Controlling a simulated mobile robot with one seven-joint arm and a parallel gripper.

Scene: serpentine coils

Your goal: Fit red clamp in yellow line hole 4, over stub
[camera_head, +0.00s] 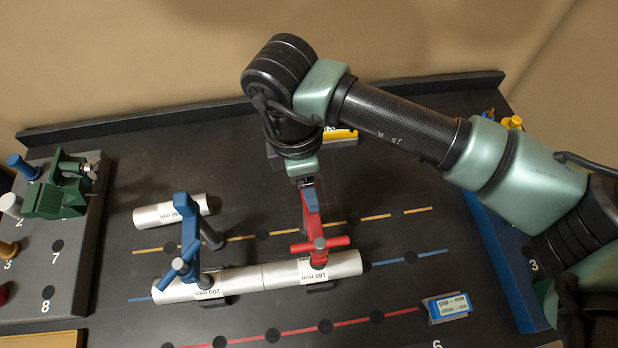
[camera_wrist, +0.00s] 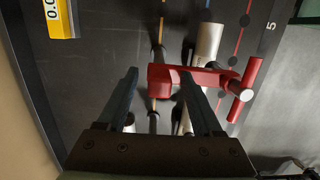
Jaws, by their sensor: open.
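The red clamp (camera_head: 309,212) stands upright at the yellow line (camera_head: 375,217), its arm reaching over the white pipe labelled 180 mm (camera_head: 335,265). Its red cross handle (camera_head: 335,243) is above that pipe. In the wrist view, the red clamp (camera_wrist: 205,77) runs across to the right, over a pipe (camera_wrist: 208,42). My gripper (camera_head: 306,183) is directly above the clamp's rear end. In the wrist view, my gripper (camera_wrist: 158,75) is open, with a finger on each side of the clamp's rear block. The clamp's foot and its hole are hidden in the head view. I cannot single out the stub.
A blue clamp (camera_head: 189,225) stands left over the 200 mm pipe (camera_head: 235,284). A short pipe (camera_head: 151,217) lies behind it. A green vise (camera_head: 60,193) is on the left rack. A blue-white block (camera_head: 447,307) lies right.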

